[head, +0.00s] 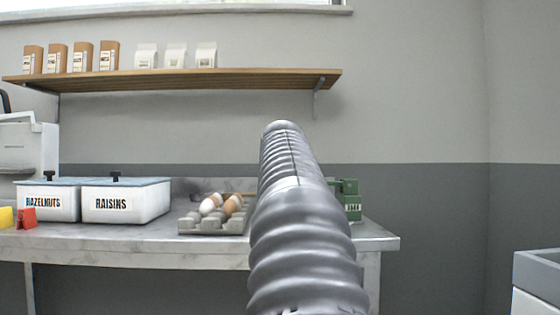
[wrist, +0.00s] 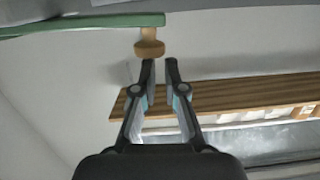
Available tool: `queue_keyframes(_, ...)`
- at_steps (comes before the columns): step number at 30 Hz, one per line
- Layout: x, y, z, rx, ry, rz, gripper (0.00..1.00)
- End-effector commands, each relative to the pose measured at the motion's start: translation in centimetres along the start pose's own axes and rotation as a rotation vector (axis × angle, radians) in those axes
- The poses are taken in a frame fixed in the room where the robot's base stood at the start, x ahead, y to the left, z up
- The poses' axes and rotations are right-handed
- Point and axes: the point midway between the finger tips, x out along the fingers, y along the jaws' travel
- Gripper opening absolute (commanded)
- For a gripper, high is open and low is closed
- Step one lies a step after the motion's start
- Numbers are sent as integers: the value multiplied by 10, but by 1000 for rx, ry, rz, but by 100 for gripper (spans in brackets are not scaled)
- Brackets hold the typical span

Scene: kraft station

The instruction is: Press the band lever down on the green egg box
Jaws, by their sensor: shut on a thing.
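The green egg box (head: 352,208) stands on the worktop behind my arm. Only its right part, with a pale label, shows in the head view. In the wrist view a green bar (wrist: 90,23), seemingly the band lever, crosses the upper left. A round wooden knob (wrist: 150,48) hangs at its right end. My gripper (wrist: 160,62) has its fingers close together at the knob, shut on it. The knob shows mostly beyond the fingertips, so the exact grip is hard to see. My gripper is hidden behind my arm in the head view.
A grey egg tray (head: 212,228) with several eggs sits left of my arm. White raisins (head: 126,203) and hazelnuts (head: 48,203) bins stand farther left. A wooden shelf (head: 180,85) with bags is on the wall above. The worktop (head: 375,240) is clear at its right end.

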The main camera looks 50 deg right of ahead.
Motion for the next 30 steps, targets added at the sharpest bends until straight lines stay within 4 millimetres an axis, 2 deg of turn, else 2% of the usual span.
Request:
queue_keyframes(1,14,0,30,4,-67,0,0)
queue_keyframes(5,13,1,26,5,-64,2,0)
queue_keyframes(11,5,-2,-4,4,-43,-4,0)
queue_keyframes(16,-7,-6,-43,2,-8,-9,0)
queue_keyframes(18,-24,-4,-37,2,-3,-8,0)
queue_keyframes(24,-67,-4,-41,1,1,-7,0)
queue_keyframes(30,-96,-4,-44,1,2,-8,0)
